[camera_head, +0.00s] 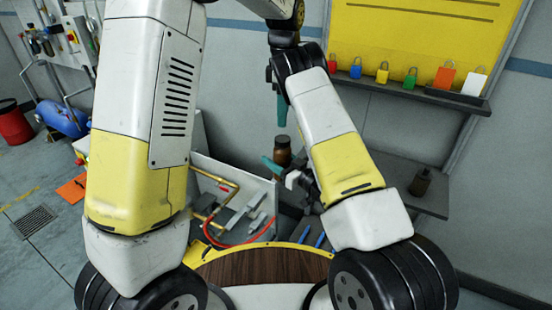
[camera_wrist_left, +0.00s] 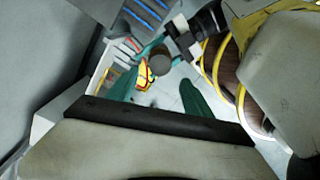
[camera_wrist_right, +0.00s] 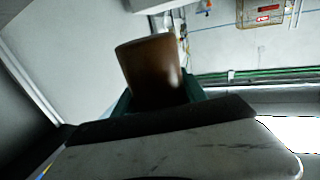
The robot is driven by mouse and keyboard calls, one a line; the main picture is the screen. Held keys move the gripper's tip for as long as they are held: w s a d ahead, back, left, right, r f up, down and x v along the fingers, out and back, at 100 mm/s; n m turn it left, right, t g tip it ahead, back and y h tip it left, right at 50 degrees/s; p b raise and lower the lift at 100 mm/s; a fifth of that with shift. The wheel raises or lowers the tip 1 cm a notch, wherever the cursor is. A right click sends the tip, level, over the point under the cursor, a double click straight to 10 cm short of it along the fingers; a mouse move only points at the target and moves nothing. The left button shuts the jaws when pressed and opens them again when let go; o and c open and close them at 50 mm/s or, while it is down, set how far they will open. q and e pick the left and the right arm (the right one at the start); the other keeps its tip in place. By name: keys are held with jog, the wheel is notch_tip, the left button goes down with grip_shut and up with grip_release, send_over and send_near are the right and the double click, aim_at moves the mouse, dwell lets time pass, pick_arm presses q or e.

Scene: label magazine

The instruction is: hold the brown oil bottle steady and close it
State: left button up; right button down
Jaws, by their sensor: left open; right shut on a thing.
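The brown oil bottle (camera_head: 282,155) is upright in the head view, with a dark top. My right gripper (camera_head: 275,168) is shut on it, with teal fingers at its sides. The bottle (camera_wrist_right: 155,72) fills the middle of the right wrist view above the fingers. My left gripper (camera_head: 281,106) hangs above the bottle, pointing down, apart from it. In the left wrist view the left gripper (camera_wrist_left: 163,98) is open and empty. The bottle's round top (camera_wrist_left: 159,64) shows beyond its fingers. Whether the top is fully closed I cannot tell.
A second dark bottle (camera_head: 420,183) stands on the grey shelf (camera_head: 435,203) at right. Several padlocks (camera_head: 382,74) line a ledge under the yellow board (camera_head: 415,40). A grey tray with a red hose (camera_head: 245,238) and metal parts lies below the bottle. My arms fill the foreground.

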aim_at(283, 139)
pick_arm(q)
notch_tip(283, 139, down, 8)
jog(key=shift+f, duration=0.1)
dwell(0.4)
grip_shut()
jog(key=m, duration=0.3)
jog(key=shift+m, duration=0.4)
jog(key=m, duration=0.6)
jog(key=shift+o, duration=0.4)
grip_release()
